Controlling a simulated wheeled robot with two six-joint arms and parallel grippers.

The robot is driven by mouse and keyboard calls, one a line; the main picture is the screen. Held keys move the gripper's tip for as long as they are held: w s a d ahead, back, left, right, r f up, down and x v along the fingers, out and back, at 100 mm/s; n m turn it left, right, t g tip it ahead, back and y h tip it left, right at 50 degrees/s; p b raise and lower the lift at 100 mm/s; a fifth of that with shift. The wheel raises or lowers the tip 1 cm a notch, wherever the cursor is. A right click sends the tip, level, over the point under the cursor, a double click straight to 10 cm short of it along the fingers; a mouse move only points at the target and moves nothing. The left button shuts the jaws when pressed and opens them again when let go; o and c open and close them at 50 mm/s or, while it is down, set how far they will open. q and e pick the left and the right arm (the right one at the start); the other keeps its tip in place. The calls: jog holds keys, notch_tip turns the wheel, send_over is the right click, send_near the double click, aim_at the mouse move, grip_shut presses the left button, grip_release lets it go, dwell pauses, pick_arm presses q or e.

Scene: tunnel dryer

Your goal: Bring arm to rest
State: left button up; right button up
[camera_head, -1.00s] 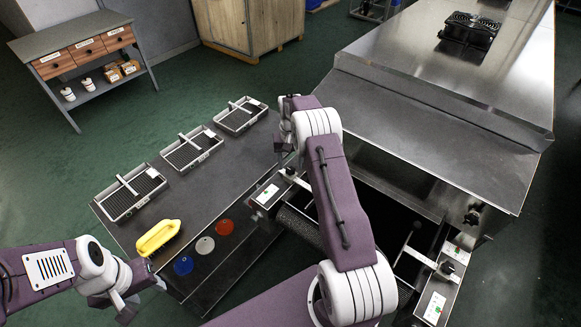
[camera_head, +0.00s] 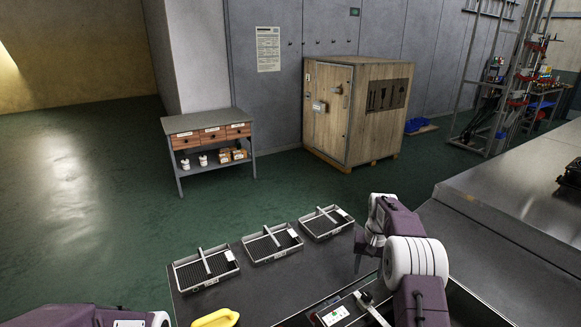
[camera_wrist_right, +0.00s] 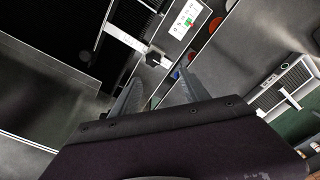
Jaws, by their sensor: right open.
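My right arm is purple and white and comes up from the lower right of the head view. Its gripper (camera_head: 362,258) hangs over the right end of the dark table, to the right of the trays. In the right wrist view its two fingers (camera_wrist_right: 158,92) stand apart with nothing between them, so it is open and empty. Of my left arm, only a purple link and a white joint show at the bottom left of the head view. Its gripper is out of the picture.
Three wire-bottomed trays (camera_head: 207,269) (camera_head: 272,243) (camera_head: 326,222) lie in a row on the dark table (camera_head: 290,285). A yellow object (camera_head: 215,318) is at the front edge. A metal dryer housing (camera_head: 500,205) stands right. A drawer bench (camera_head: 212,140) and wooden crate (camera_head: 355,108) stand behind.

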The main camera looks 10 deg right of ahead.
jog(key=s+a+r+n, duration=0.2)
jog(key=s+a+r, duration=0.4)
jog(key=a+r, duration=0.35)
jog(key=s+a+f, duration=0.1)
jog(key=s+f, duration=0.2)
jog(key=s, duration=0.3)
jog(key=s+a+f+n, duration=0.1)
jog(key=s+a+f, duration=0.1)
jog(key=s, duration=0.5)
jog(key=s+a+f+n, duration=0.1)
jog(key=s+f, duration=0.3)
jog(key=s, duration=0.3)
jog(key=shift+a+t, duration=0.3)
jog(key=shift+t, duration=0.1)
jog(key=shift+s, duration=0.15)
